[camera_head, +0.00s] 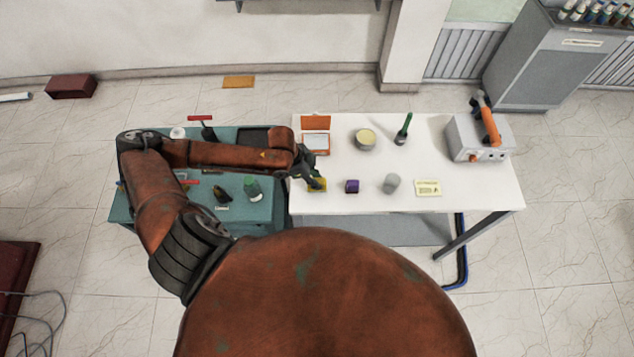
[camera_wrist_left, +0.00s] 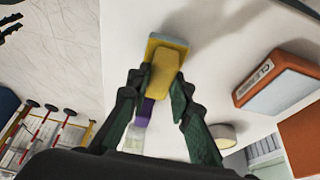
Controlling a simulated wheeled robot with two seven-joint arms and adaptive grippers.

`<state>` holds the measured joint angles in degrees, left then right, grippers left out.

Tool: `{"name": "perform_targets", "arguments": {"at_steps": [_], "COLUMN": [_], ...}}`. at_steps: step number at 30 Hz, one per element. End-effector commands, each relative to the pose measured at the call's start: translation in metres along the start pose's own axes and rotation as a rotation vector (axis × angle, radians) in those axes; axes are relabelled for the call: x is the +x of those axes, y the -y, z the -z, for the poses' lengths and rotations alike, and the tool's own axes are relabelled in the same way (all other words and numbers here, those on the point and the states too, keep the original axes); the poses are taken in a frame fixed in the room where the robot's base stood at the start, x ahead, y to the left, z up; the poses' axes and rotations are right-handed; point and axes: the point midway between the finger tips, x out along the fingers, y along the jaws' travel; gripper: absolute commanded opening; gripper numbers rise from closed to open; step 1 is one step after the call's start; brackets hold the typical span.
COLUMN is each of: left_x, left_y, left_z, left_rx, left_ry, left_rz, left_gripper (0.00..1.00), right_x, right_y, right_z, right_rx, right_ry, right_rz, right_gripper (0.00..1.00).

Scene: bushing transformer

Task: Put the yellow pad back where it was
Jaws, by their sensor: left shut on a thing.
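The yellow pad (camera_head: 318,186) is at the left front part of the white table, at the tip of my left gripper (camera_head: 311,178). In the left wrist view the yellow pad (camera_wrist_left: 160,70) sits between the two dark green fingers of my left gripper (camera_wrist_left: 156,92), which is shut on it. A bluish edge shows at the pad's far end. Whether the pad touches the table is hard to tell. My right gripper is in neither view.
The white table (camera_head: 460,185) also holds a purple block (camera_head: 352,186), a grey cylinder (camera_head: 391,183), a yellow note (camera_head: 428,188), a round tin (camera_head: 365,139), an orange-and-white box (camera_head: 315,142) and a grey device (camera_head: 478,138). A teal cart (camera_head: 240,222) stands left.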

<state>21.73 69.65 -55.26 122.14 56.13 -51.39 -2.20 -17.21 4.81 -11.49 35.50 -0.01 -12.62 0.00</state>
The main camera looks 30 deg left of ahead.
Motion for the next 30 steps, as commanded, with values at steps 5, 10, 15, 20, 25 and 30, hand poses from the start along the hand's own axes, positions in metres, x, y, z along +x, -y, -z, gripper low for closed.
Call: {"name": "perform_targets", "arguments": {"at_steps": [5,10,15,20,25,30], "left_x": [0.017,0.019,0.019,0.019,0.019,0.012], "left_y": [-0.002,-0.002,-0.003,-0.003,-0.002,-0.002], "left_z": [-0.006,-0.007,-0.007,-0.007,-0.007,-0.007], "left_rx": [-0.001,0.0,0.0,0.0,0.0,0.0], "left_ry": [0.0,0.0,0.0,0.0,0.0,0.0], "left_rz": [-0.003,-0.003,-0.003,-0.003,-0.003,-0.001], "left_gripper": [0.0,0.0,0.28,0.37,0.37,0.37], "right_x": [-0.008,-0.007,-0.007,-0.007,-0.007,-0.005], "right_y": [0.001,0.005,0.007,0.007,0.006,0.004], "right_z": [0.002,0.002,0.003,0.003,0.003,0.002], "right_rx": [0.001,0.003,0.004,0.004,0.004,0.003], "right_ry": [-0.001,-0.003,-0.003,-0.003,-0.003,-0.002], "right_rz": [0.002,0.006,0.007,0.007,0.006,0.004], "right_gripper": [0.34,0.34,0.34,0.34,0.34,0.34]}}
